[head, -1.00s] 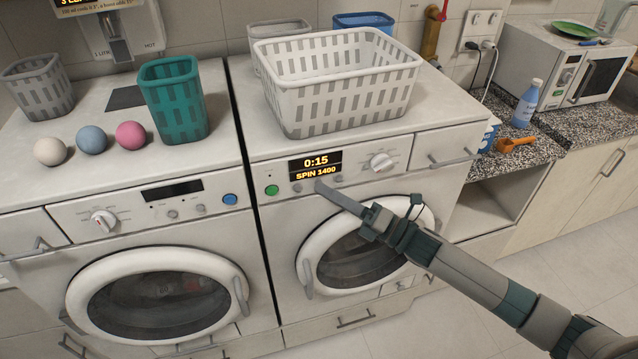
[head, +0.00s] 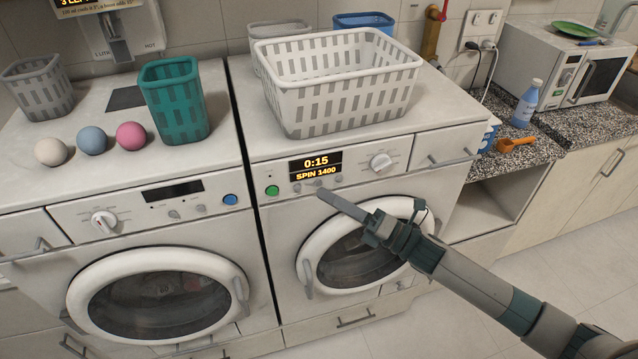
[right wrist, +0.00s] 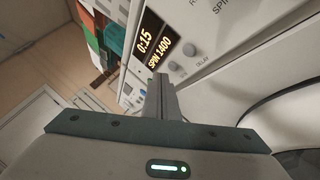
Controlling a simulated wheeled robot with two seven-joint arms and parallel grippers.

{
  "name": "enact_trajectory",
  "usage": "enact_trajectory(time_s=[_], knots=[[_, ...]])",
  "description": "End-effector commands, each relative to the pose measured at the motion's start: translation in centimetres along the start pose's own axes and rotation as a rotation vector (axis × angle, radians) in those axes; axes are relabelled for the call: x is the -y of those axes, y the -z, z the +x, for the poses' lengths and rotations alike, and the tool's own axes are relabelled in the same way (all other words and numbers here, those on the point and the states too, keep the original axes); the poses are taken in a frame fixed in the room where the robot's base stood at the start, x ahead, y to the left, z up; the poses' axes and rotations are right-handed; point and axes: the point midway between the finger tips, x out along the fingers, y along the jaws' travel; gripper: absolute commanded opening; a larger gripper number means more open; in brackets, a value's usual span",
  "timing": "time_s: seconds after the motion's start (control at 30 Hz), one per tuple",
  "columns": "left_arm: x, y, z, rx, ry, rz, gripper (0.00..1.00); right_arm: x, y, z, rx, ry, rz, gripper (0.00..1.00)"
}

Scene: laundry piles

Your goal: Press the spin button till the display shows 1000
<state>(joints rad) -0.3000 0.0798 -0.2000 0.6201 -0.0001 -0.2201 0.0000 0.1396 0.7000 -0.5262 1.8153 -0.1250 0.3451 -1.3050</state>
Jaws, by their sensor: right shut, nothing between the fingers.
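The right-hand washing machine has a lit display (head: 315,166) reading 0:15 and SPIN 1400; the same display (right wrist: 153,42) shows in the right wrist view. A row of small round buttons (head: 318,183) sits just under it. In the right wrist view two buttons (right wrist: 173,66) show beside the fingers, with a DELAY label near; the spin button's own label is not readable. My right gripper (head: 322,193) is shut and empty. Its tip is just below the middle button and looks apart from it. My left gripper is not in view.
A round dial (head: 382,161) is right of the display, a green button (head: 272,190) left of it. The round door (head: 302,254) is below. A white basket (head: 345,112) stands on top. The left machine's display (head: 172,191) is dark.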

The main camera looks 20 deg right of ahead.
Motion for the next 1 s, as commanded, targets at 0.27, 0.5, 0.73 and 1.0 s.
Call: enact_trajectory(time_s=[0.27,0.5,0.73,1.0], knots=[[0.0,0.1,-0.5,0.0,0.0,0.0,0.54,-0.9,0.9,-1.2,0.0,0.0,0.002,0.0],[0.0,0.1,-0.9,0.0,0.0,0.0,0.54,-1.9,1.9,-2.6,0.0,0.0,0.001,0.0],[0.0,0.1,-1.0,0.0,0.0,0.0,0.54,-2.5,2.5,-3.4,0.0,0.0,0.001,0.0],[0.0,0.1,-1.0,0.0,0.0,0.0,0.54,-2.5,2.5,-3.4,0.0,0.0,0.0,0.0]])
